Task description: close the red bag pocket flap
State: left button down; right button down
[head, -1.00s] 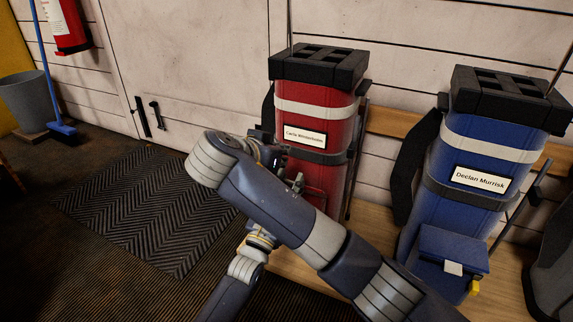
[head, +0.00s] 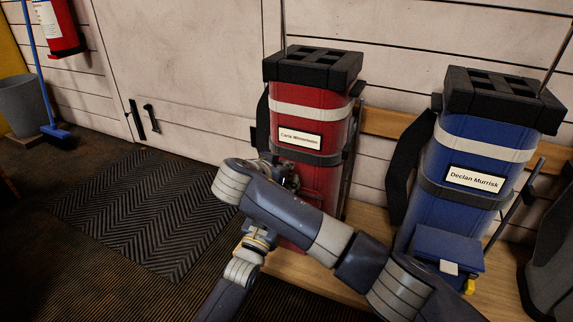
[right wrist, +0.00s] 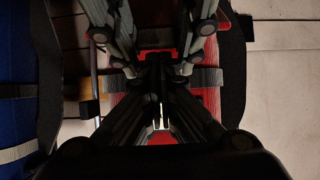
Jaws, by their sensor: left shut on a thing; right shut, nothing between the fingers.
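The red bag (head: 324,111) stands upright against the wall with a white name label. Its pocket and flap are mostly behind my right arm in the head view; whether the flap is open cannot be told. My left gripper (head: 289,182) reaches up from below, mostly behind my right arm. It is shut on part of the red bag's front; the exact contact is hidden. My right gripper (right wrist: 157,100) is shut and empty, pointing at the bag's front. Its wrist view is upside down, with the left gripper's fingers (right wrist: 152,32) at the top, around red material.
A blue bag (head: 470,150) with a blue pocket stands to the right of the red one. Both stand on a wooden platform (head: 300,275). A dark mat (head: 140,215), broom (head: 40,70) and grey bin (head: 22,105) are at the left. My forearms cross before the red bag.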

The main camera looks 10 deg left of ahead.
pick_arm(q)
jog(key=shift+d+f, duration=0.1)
jog(key=shift+f, duration=0.35)
jog(key=shift+r, duration=0.1)
pick_arm(e)
jog(key=shift+s+a+f+t, duration=0.3)
jog(key=shift+s+a+f, duration=0.05)
jog(key=shift+s+f, duration=0.4)
pick_arm(q)
jog(key=c, duration=1.2)
grip_release()
jog(key=shift+c, duration=0.2)
jog(key=shift+o, duration=0.6)
jog(key=shift+w, duration=0.1)
pick_arm(e)
jog(key=shift+w+d, duration=0.15)
jog(key=shift+r, duration=0.1)
